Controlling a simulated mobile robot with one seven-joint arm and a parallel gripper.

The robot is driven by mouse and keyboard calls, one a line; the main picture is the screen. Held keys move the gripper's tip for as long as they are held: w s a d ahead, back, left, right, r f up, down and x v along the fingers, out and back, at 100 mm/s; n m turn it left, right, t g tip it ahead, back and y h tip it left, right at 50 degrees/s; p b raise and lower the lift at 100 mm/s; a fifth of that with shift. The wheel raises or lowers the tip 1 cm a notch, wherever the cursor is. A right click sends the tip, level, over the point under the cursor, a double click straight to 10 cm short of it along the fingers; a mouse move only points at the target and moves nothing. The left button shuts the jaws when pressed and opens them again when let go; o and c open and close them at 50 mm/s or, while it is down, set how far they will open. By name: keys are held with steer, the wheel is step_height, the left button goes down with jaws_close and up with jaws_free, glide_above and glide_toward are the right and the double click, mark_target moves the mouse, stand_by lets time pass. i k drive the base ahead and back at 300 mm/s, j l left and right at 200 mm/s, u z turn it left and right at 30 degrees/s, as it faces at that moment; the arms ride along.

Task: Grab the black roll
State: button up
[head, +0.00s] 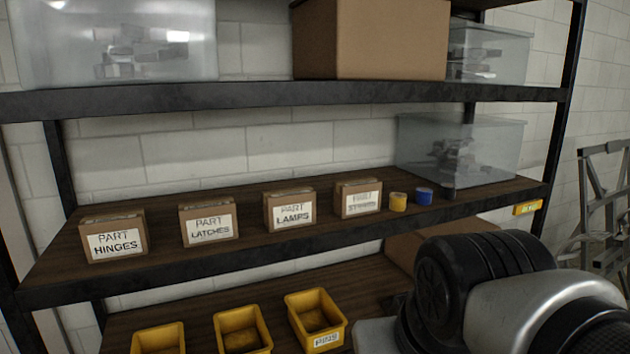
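A small dark shape (448,193) sits on the middle shelf just right of the blue roll, in front of a clear bin. It may be the black roll, but it is too dark and small to be sure. A yellow roll (398,202) and a blue roll (424,196) stand beside each other at the shelf's front edge, to its left. My arm's black and silver links fill the lower right, below and in front of the rolls. My gripper's fingers do not show.
Several labelled cardboard boxes (209,222) line the middle shelf (270,240) left of the rolls. A clear bin (480,150) stands behind them at right. Yellow bins (316,319) sit on the lower shelf. The upper shelf (260,98) overhangs. A metal frame (604,210) stands at far right.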

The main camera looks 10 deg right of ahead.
mark_target(448, 191)
steer(key=i+l+u, duration=0.15)
steer(key=l, duration=0.2)
steer(key=i+l+u, duration=0.1)
steer(key=l, duration=0.25)
steer(key=i+l+u, duration=0.15)
steer(key=i+l, duration=0.15)
steer(key=l, duration=0.2)
steer(key=i+l, duration=0.15)
steer(key=l, duration=0.2)
steer(key=i+l, duration=0.15)
steer(key=l, duration=0.25)
steer(key=i+l, duration=0.15)
steer(key=l, duration=0.2)
steer(key=i+l+u, duration=0.1)
steer(key=l, duration=0.25)
steer(key=i+l, duration=0.15)
steer(key=l, duration=0.2)
steer(key=i+l, duration=0.15)
steer(key=l, duration=0.25)
steer(key=i+l, duration=0.1)
steer(key=l, duration=0.25)
